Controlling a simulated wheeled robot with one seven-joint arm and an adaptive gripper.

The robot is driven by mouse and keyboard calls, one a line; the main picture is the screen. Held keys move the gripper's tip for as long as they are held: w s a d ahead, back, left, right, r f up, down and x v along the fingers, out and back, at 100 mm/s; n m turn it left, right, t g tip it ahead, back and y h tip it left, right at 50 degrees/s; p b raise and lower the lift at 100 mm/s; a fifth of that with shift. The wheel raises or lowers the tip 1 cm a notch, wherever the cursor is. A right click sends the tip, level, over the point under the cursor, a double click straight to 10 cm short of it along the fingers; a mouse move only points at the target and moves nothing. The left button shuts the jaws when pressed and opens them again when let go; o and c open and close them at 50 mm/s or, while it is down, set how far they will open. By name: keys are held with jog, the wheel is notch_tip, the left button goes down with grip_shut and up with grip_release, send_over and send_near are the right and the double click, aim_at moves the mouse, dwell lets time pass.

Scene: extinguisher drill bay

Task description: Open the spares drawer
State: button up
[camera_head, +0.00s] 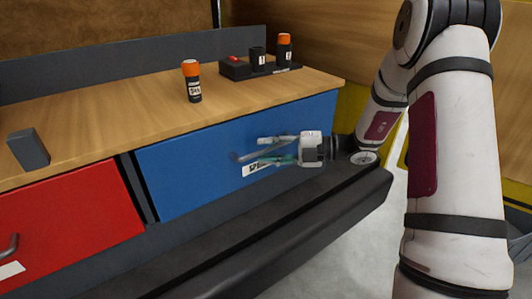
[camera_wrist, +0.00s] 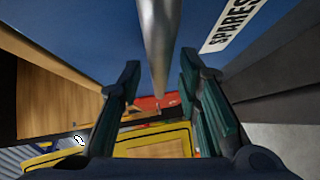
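The spares drawer has a blue front (camera_head: 200,165) under the wooden bench top and appears shut. It also shows in the wrist view (camera_wrist: 80,30). A white label reading SPARES (camera_wrist: 232,25) is on it, partly covered in the head view. A grey metal bar handle (camera_wrist: 156,40) stands out from the front; its end shows left of my fingers in the head view (camera_head: 243,156). My gripper (camera_head: 262,151) is at the handle. In the wrist view its green-grey fingers are open on either side of the bar, with visible gaps, apparently not touching it.
A red drawer (camera_head: 70,220) with its own handle is to the left. On the bench (camera_head: 130,110) are an orange-capped canister (camera_head: 193,82), a dark block (camera_head: 28,150) and a black holder (camera_head: 235,69) with small items. A dark ledge (camera_head: 220,240) runs below the drawers.

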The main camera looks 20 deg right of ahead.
jog(key=shift+w+a, duration=0.15)
jog(key=shift+a, duration=0.2)
jog(key=shift+c, duration=0.5)
grip_shut()
jog(key=shift+d, duration=0.1)
jog(key=s+d+p, duration=0.4)
jog(key=s+p, duration=0.2)
jog(key=s, duration=0.7)
jog(key=s+d+p, duration=0.4)
jog(key=s+p, duration=0.3)
jog(key=s, duration=0.6)
jog(key=shift+s+d, duration=0.25)
jog(key=shift+d, duration=0.05)
jog(key=shift+o, duration=0.5)
grip_release()
